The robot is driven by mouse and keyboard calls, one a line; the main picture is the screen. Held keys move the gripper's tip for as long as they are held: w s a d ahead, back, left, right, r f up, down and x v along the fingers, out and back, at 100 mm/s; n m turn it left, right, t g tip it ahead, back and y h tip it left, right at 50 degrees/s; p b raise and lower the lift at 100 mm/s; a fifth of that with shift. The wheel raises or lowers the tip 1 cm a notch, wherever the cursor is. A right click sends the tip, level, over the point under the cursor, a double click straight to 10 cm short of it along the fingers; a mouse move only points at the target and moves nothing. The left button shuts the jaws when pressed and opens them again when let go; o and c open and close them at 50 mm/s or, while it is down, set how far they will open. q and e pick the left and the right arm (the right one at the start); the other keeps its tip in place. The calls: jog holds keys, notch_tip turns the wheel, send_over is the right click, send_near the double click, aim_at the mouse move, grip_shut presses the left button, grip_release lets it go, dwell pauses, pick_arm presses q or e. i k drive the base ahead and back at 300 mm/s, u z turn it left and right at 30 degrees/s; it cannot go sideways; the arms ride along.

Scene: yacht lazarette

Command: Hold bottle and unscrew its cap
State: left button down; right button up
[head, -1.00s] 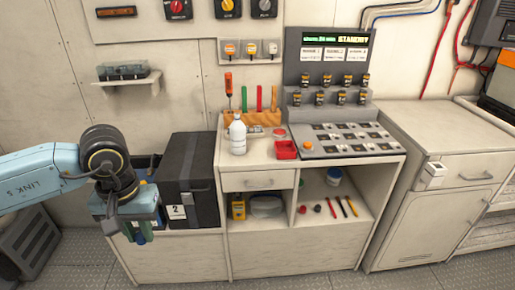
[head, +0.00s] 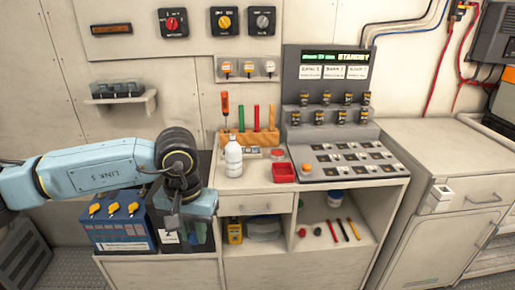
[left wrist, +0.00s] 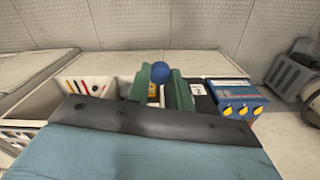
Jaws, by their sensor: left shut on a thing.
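A white bottle (head: 233,160) stands upright on the counter, left of the red tray. Its top looks pale and narrow, with no coloured cap that I can make out. My left gripper (head: 192,236) points down in front of the black box, left of the bottle and apart from it. In the left wrist view, the green fingers of my left gripper (left wrist: 161,80) are shut on a small round blue piece (left wrist: 160,70), which looks like a cap. The head view hides this piece. My right gripper is not in view.
A blue battery (head: 121,222) with yellow knobs and a black box (head: 160,216) sit at the left. An open shelf (head: 335,238) lies below.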

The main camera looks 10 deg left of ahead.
aim_at(233, 150)
jog(key=u, duration=0.15)
jog(key=i, duration=1.6)
jog(key=z, duration=0.2)
